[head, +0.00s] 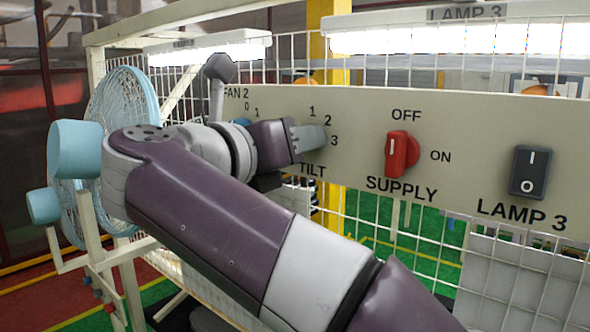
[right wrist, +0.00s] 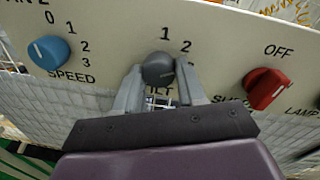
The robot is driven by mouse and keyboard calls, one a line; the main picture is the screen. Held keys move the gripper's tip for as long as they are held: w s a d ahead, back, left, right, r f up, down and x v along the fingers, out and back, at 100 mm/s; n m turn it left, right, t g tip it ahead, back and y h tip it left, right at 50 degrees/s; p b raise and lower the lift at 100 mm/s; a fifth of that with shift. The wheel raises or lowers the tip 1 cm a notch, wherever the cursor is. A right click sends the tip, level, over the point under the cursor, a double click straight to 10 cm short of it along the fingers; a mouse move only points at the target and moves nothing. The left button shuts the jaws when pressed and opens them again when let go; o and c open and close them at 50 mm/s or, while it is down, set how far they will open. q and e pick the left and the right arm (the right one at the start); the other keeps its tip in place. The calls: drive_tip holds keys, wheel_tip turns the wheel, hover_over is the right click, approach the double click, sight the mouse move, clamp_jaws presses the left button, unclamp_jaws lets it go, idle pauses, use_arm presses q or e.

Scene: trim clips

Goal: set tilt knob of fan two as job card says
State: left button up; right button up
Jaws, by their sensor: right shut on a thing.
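The grey tilt knob (right wrist: 158,68) is on the cream panel, above the partly covered TILT label, with marks 1 and 2 showing above it. My right gripper (right wrist: 158,84) is shut on this knob, one finger on each side. A finger covers the mark 3 in the right wrist view. I cannot tell which mark the knob points to. In the head view my right gripper (head: 310,138) is at the panel and hides the knob. A light-blue fan (head: 125,100) stands at the left. No job card shows, and my left gripper is out of view.
The blue speed knob (right wrist: 48,52) is left of the tilt knob. The red supply knob (head: 402,155) is to the right, with the dark lamp 3 switch (head: 531,173) beyond it. White wire mesh (head: 400,250) is behind and below the panel (head: 460,110).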

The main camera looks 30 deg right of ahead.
drive_tip(key=shift+r+n+g+p, duration=0.15)
drive_tip(key=shift+n+g, duration=0.2)
drive_tip(key=shift+n, duration=2.55)
drive_tip(key=shift+r+n+g+p, duration=0.15)
drive_tip(key=shift+n+g, duration=0.2)
drive_tip(key=shift+n, duration=2.55)
drive_tip(key=shift+f, duration=0.15)
drive_tip(key=o, duration=1.1)
drive_tip(key=shift+w, duration=0.1)
drive_tip(key=shift+c, duration=0.2)
drive_tip(key=shift+a, duration=0.15)
